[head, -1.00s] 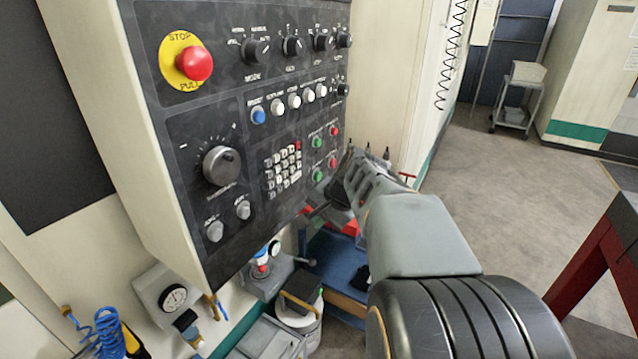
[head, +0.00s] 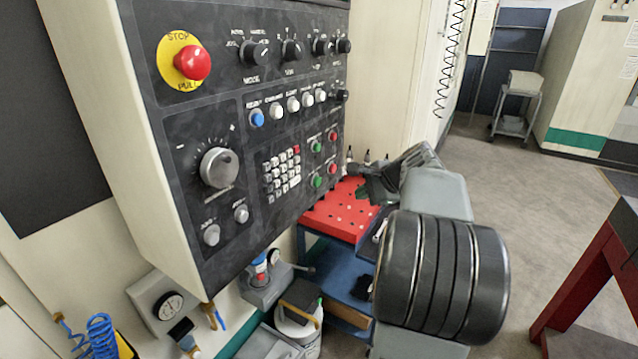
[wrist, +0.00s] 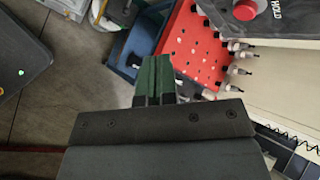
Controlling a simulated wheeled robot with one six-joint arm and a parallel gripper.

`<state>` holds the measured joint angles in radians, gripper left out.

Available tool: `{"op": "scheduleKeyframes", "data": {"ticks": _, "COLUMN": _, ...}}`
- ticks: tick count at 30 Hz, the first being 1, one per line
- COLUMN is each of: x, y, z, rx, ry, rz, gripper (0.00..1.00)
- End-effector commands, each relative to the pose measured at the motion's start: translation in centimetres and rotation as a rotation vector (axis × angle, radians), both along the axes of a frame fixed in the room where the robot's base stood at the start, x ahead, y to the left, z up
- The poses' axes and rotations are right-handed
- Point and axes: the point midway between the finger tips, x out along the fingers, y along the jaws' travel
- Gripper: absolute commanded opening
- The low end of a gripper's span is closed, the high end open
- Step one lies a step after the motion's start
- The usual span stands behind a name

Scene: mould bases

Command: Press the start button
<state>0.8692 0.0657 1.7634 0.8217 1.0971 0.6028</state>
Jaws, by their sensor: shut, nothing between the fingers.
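The dark control panel (head: 245,120) fills the left of the head view. On its lower right are two green buttons, an upper one (head: 315,147) and a lower one (head: 317,182), each beside a red button. Their labels are too small to read, so I cannot tell which is the start button. My gripper (head: 362,188) is right of these buttons, apart from the panel, in front of the red tray. In the wrist view its green fingers (wrist: 155,80) are together and empty. A red button (wrist: 245,9) marked HOLD shows at the wrist view's upper right.
The red perforated tray (head: 335,214) with several tool holders sits on a blue cart (head: 350,284) below the panel. A large red emergency stop (head: 192,62) is at the panel's upper left. A red-legged table (head: 590,275) stands at the right. Open floor lies between.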

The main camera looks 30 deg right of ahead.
Motion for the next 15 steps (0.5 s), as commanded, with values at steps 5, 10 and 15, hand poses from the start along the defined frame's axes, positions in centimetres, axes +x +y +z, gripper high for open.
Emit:
{"op": "scheduleKeyframes", "data": {"ticks": 5, "x": 1.5, "y": 0.9, "z": 0.1, "rx": -0.001, "ry": 0.000, "rz": 0.005, "gripper": 0.00}}
{"op": "scheduleKeyframes", "data": {"ticks": 10, "x": 3.4, "y": 1.9, "z": 0.1, "rx": 0.000, "ry": 0.002, "rz": 0.004, "gripper": 0.00}}
{"op": "scheduleKeyframes", "data": {"ticks": 15, "x": 5.2, "y": 2.9, "z": 0.1, "rx": 0.000, "ry": 0.001, "rz": 0.004, "gripper": 0.00}}
